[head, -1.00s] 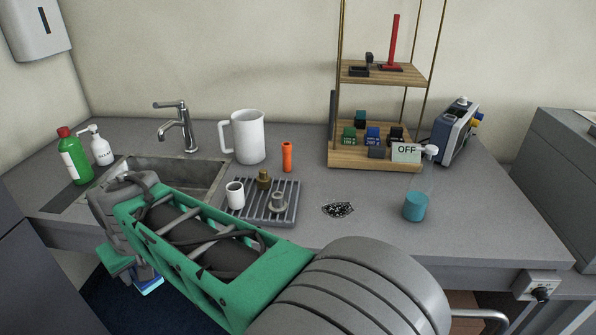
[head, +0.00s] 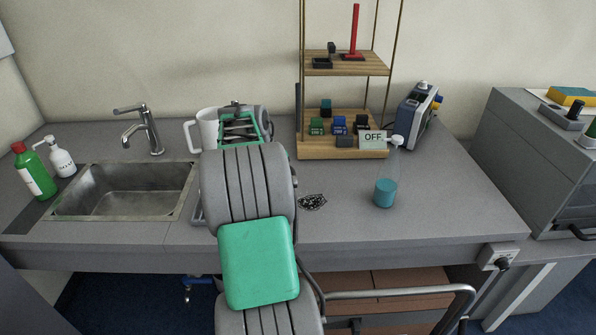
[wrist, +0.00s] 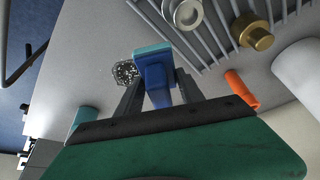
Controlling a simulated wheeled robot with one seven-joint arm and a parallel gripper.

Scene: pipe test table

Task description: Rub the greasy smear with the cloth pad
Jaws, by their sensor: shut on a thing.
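The greasy smear (head: 312,202) is a dark, speckled patch on the grey worktop, right of my arm in the head view. It also shows in the wrist view (wrist: 125,72), just left of the pad. The cloth pad (wrist: 154,75) is a blue block with a lighter blue-teal face at its far end. My gripper (wrist: 157,92) is shut on it, one finger on each side. The pad appears held above the worktop, apart from the smear; its exact height I cannot tell.
A bottle of teal liquid (head: 385,192) stands right of the smear. A slatted rack (wrist: 215,35) with a brass fitting (wrist: 252,32) and an orange cylinder (wrist: 241,89) are close by. A white jug (head: 207,128), sink (head: 130,190) and wooden shelf (head: 345,150) stand around.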

